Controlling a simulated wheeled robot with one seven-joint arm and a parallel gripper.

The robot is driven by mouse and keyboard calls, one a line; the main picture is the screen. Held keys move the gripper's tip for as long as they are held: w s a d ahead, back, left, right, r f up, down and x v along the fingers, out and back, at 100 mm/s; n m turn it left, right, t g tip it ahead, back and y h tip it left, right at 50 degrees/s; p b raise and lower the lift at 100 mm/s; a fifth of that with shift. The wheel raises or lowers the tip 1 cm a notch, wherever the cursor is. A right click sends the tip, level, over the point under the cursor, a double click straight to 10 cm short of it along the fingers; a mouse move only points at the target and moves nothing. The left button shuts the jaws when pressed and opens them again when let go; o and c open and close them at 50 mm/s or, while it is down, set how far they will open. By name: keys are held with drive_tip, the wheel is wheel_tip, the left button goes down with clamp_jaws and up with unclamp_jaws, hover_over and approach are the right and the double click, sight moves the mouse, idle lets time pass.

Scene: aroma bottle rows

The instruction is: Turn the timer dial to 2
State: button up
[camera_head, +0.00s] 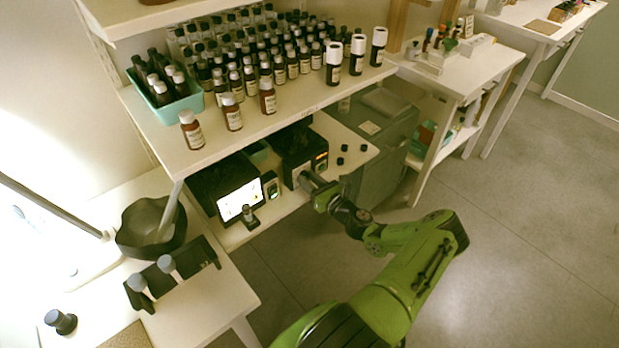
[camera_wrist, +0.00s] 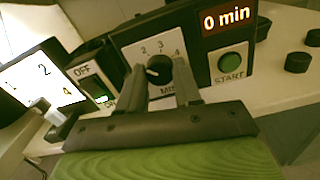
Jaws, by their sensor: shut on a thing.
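The timer dial (camera_wrist: 158,70) is a round black knob on a white plate, with 2, 3 and 4 printed around its upper side. A white pointer mark shows on the left part of its face; the exact number it points to is hard to tell. My gripper (camera_wrist: 161,82) has one finger on each side of the dial and is shut on it. The left finger covers part of the plate. The red display (camera_wrist: 227,18) reads 0 min. In the camera_head view, my gripper (camera_head: 304,180) is at the front of the black timer box (camera_head: 297,146) and hides the dial.
A green START button (camera_wrist: 231,63) is right of the dial and an OFF/ON switch (camera_wrist: 97,88) is left. A lit screen (camera_head: 240,198) stands to the left. Small black caps (camera_head: 343,154) lie on the right. Bottles fill the shelf (camera_head: 190,162) above.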

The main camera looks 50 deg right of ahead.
drive_tip(key=m+p, duration=0.1)
drive_tip(key=m, duration=0.3)
drive_tip(key=shift+m, duration=0.4)
idle(0.4)
drive_tip(key=o, duration=1)
drive_tip(key=shift+o, duration=0.2)
drive_tip(key=s+a+p, duration=0.1)
drive_tip(key=s+p, duration=0.1)
drive_tip(key=s, duration=1.3)
drive_tip(key=shift+s+a, duration=0.35)
